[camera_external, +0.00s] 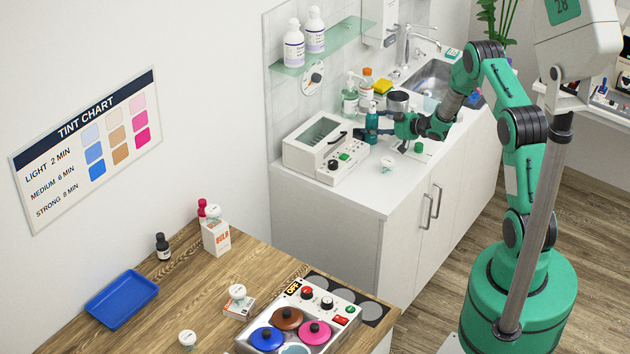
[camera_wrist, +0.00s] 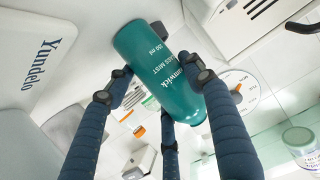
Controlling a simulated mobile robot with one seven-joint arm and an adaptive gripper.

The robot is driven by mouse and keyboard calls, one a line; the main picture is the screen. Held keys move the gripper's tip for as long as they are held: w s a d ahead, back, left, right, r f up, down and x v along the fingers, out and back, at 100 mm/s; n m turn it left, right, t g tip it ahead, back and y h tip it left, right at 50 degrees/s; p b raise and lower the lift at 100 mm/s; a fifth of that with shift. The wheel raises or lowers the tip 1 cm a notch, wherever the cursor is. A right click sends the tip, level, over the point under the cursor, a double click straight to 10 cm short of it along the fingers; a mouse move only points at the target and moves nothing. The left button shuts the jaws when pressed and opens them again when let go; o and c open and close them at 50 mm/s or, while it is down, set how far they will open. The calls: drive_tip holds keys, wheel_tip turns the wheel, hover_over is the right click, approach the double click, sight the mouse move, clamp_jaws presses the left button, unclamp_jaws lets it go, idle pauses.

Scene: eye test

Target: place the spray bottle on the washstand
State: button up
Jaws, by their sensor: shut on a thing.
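The spray bottle (camera_wrist: 155,65) is teal with white lettering and fills the middle of the wrist view. My gripper (camera_wrist: 165,92) has its dark fingers closed around it. In the external view the bottle (camera_external: 371,122) shows small and partly hidden by my gripper (camera_external: 368,131), over the washstand's top. The washstand (camera_external: 385,198) is a white cabinet with a pale counter and a sink (camera_external: 432,74) at its far end. I cannot tell whether the bottle's base touches the counter.
A white box-shaped device (camera_external: 322,150) stands close left of the bottle. A green soap bottle (camera_external: 350,98), an orange-capped bottle (camera_external: 366,84) and a dark cup (camera_external: 397,101) stand behind. A small white jar (camera_external: 387,164) is in front. The counter's front left is clear.

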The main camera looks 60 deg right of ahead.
drive_tip(key=shift+f, duration=0.15)
drive_tip(key=o, duration=1.4)
drive_tip(key=shift+s+r, duration=0.15)
drive_tip(key=shift+r, duration=0.1)
drive_tip(key=shift+s+r, duration=0.15)
drive_tip(key=shift+s, duration=0.15)
drive_tip(key=p+v, duration=0.1)
drive_tip(key=v, duration=1)
drive_tip(key=shift+s+p, duration=0.1)
drive_tip(key=shift+p, duration=0.3)
